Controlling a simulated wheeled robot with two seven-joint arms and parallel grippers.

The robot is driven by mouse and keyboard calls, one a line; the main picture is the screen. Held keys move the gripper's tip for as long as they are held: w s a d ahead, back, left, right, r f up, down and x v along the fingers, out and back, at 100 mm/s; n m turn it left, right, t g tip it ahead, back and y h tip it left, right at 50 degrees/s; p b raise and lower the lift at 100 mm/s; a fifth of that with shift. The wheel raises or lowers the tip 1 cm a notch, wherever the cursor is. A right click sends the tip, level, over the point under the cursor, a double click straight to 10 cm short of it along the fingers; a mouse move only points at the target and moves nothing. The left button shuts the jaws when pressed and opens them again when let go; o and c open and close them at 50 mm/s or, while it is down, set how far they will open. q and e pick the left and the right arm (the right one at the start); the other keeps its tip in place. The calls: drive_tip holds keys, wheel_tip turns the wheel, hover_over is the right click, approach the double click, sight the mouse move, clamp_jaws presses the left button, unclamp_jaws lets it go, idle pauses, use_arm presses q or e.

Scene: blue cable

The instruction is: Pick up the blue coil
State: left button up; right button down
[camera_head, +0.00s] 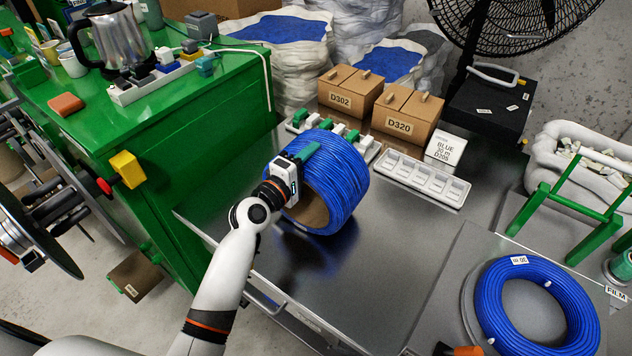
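A big blue coil (340,185) stands on its side on the grey metal table, its brown core opening facing front-left. My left gripper (304,156) is at the coil's left face. One green finger lies along the coil's upper outside. The other finger is hidden, so I cannot tell whether the gripper is closed on the coil. A second, flatter blue coil (489,300) with a white label lies at the lower right. My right gripper does not show.
A green cabinet (185,125) stands left. The metal table (375,265) is clear in front of the coil.

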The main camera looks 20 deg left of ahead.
use_arm(q)
clamp_jaws()
drive_tip(key=shift+f, duration=0.1)
idle(0.9)
drive_tip(key=shift+r, duration=0.25)
